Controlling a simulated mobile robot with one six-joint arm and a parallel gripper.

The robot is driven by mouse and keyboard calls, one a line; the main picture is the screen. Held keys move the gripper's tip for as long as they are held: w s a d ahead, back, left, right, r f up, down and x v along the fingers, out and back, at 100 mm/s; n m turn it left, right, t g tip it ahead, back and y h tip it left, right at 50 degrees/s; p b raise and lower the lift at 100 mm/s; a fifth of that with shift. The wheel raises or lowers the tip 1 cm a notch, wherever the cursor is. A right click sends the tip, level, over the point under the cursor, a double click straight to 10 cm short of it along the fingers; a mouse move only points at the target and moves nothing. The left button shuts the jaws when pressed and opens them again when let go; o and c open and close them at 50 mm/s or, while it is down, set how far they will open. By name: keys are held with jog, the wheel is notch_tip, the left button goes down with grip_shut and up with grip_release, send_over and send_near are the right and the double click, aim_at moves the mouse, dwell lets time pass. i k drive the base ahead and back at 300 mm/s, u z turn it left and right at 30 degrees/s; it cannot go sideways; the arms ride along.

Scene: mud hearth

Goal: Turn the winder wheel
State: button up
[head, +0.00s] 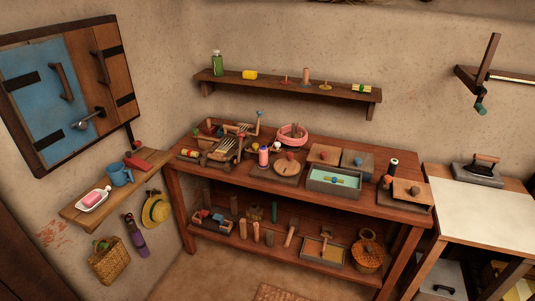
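A round wooden disc (283,170) with a red knob sits on a flat wooden base on the workbench, left of the middle. It looks like the winder wheel, but I cannot be sure at this size. A pink spool (263,158) stands just left of it. A wooden frame with a raised crank-like arm (257,122) stands behind to the left. My gripper is not in this view, and nothing is seen touching the disc.
The workbench (394,214) is crowded: a pink basket (292,134), a green-grey tray (333,182) and knobbed boards surround the disc. A wall shelf (290,88) hangs above. A pale-topped table (478,207) stands at right. Some floor shows in front.

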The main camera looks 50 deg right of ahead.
aim_at(289, 166)
jog(key=z, duration=0.15)
jog(key=k, duration=0.2)
jog(key=u, duration=1.8)
jog(key=k, duration=1.4)
jog(key=z, duration=1.15)
jog(key=i, duration=1.25)
jog(key=z, duration=0.15)
